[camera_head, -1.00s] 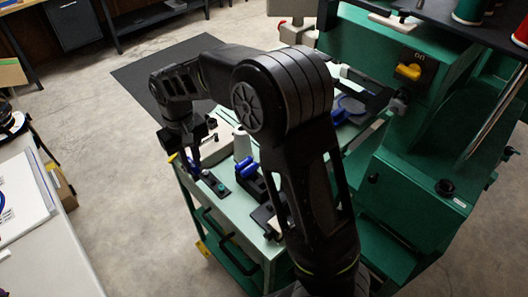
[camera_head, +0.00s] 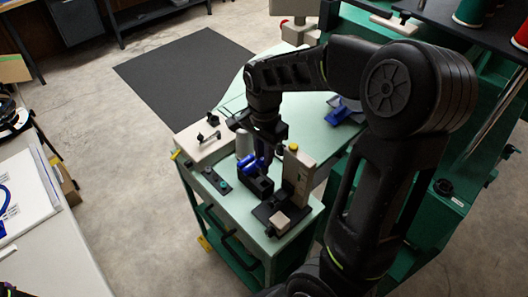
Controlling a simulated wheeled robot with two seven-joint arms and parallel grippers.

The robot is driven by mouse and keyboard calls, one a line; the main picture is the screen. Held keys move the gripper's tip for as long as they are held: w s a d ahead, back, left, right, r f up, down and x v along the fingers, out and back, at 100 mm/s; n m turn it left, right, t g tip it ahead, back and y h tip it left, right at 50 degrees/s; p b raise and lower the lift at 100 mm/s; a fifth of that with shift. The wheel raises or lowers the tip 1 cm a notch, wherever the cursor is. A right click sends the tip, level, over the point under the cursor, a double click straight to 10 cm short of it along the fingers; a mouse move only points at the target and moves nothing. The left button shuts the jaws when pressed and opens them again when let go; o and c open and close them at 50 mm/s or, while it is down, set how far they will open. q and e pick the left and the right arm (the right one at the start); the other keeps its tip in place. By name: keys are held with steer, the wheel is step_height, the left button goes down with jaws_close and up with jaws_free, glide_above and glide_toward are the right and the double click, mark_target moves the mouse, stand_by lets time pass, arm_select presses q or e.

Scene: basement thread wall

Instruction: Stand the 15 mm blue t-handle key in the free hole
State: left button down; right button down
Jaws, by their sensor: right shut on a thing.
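My right gripper (camera_head: 264,147) points down over the green-topped cart (camera_head: 235,205), above and beside a black block (camera_head: 256,186). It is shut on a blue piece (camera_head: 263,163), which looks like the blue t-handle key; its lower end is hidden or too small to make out. Another blue handle (camera_head: 245,164) stands at the black block, just left of the held piece. A pale block (camera_head: 199,145) at the cart's left end carries small black t-shaped handles (camera_head: 208,135). I cannot make out a free hole.
A beige upright device with a yellow top (camera_head: 297,172) stands close right of the gripper. A blue object (camera_head: 344,112) lies farther back. A white bench (camera_head: 40,230) is at left, with floor between.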

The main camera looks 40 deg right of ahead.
mark_target(264, 174)
steer(key=shift+m, duration=0.5)
steer(key=shift+f, duration=0.1)
step_height(264, 174, down, 4)
steer(key=b, duration=0.3)
steer(key=shift+f+b, duration=0.1)
steer(key=shift+b, duration=0.3)
steer(key=shift+f+b, duration=0.9)
steer(key=shift+f, duration=0.4)
steer(key=shift+f, duration=0.1)
steer(key=shift+f+b, duration=0.6)
steer(key=shift+f, duration=0.2)
steer(key=shift+r, duration=0.1)
steer(key=c, duration=1.3)
jaws_free()
